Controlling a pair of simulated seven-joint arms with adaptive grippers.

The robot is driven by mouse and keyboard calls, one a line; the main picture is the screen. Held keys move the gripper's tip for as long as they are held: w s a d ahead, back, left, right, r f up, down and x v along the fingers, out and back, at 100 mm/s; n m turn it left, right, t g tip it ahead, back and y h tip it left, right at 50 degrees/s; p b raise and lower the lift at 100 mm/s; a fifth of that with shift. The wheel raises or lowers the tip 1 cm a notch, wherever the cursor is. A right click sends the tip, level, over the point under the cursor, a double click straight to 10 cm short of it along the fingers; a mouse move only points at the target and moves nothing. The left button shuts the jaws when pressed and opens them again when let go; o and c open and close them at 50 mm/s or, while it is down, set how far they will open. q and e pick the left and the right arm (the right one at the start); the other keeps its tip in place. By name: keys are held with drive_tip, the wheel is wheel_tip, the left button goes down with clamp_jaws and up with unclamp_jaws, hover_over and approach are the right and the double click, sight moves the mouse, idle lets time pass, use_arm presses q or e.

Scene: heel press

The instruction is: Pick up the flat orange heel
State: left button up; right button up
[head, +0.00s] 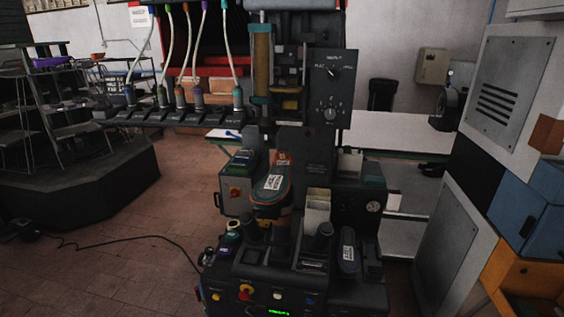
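No thing stands out clearly as a flat orange heel. A dark rounded piece with a white label and an orange-brown lower edge (271,190) sits near the middle of the press. A small orange-red patch (282,158) shows just behind it; its shape is too small to tell. Another dark rounded piece with a white label (348,254) stands at the right of the press. Neither of my grippers shows in the head view.
Dark posts (282,238) rise above the front panel. A blue box (536,215) is at the right. A cable (120,239) crosses the brick floor at left.

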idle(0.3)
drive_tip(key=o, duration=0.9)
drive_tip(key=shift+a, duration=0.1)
